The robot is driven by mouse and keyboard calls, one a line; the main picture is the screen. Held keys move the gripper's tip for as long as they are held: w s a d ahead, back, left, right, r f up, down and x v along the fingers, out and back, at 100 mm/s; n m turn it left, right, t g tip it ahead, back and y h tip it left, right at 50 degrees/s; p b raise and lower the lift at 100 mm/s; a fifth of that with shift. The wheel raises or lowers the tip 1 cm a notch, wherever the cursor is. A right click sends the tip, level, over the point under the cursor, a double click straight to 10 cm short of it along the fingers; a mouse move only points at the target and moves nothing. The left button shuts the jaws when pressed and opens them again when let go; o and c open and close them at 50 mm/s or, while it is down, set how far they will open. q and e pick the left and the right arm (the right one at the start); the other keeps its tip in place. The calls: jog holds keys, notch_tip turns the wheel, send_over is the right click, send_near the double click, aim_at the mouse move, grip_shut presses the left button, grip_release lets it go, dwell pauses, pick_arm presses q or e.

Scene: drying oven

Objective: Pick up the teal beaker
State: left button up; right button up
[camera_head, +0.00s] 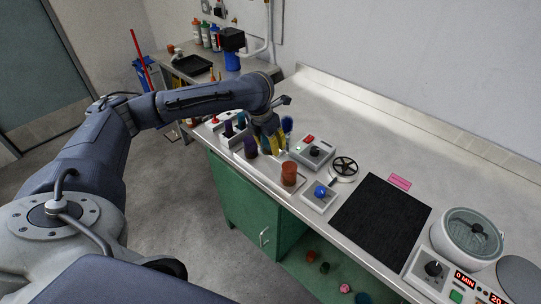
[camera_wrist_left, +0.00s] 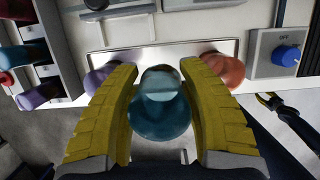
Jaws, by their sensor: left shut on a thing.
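The teal beaker (camera_wrist_left: 160,115) sits between the two yellow fingers of my left gripper (camera_wrist_left: 160,105) in the left wrist view. The fingers are shut on its sides. In the head view my left gripper (camera_head: 272,143) points down over the bench's front part, and the beaker is hidden there by the fingers. A purple beaker (camera_head: 250,146) stands to its left and an orange beaker (camera_head: 289,174) to its right. The orange beaker also shows in the wrist view (camera_wrist_left: 222,70). My right gripper is not in view.
A blue-knobbed switch box (camera_head: 319,199) stands right of the orange beaker. A grey device (camera_head: 312,152) and a black-rimmed wheel (camera_head: 344,167) lie behind. A black mat (camera_head: 380,222) and a round-lidded machine (camera_head: 467,240) are further right. The back of the bench is clear.

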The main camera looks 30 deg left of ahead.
pick_arm(q)
notch_tip(320, 180, up, 10)
jog(key=shift+r, duration=0.4)
jog(key=shift+d+r, duration=0.1)
jog(key=shift+d, duration=0.3)
jog(key=w+a+f+n, duration=0.1)
jog(key=w+n, duration=0.1)
jog(key=w, duration=0.3)
jog(key=w+a+f+n+y, duration=0.1)
jog(key=w+f, duration=0.1)
jog(key=w, duration=0.4)
jog(key=w+f+n, duration=0.2)
jog(key=w, duration=0.3)
jog(key=shift+w+a+f+n+y, duration=0.2)
jog(key=shift+a+n+y, duration=0.1)
jog(key=shift+a, duration=0.1)
jog(key=shift+w+a, duration=0.1)
jog(key=shift+a, duration=0.3)
jog(key=shift+f, duration=1.5)
jog(key=shift+f, duration=0.1)
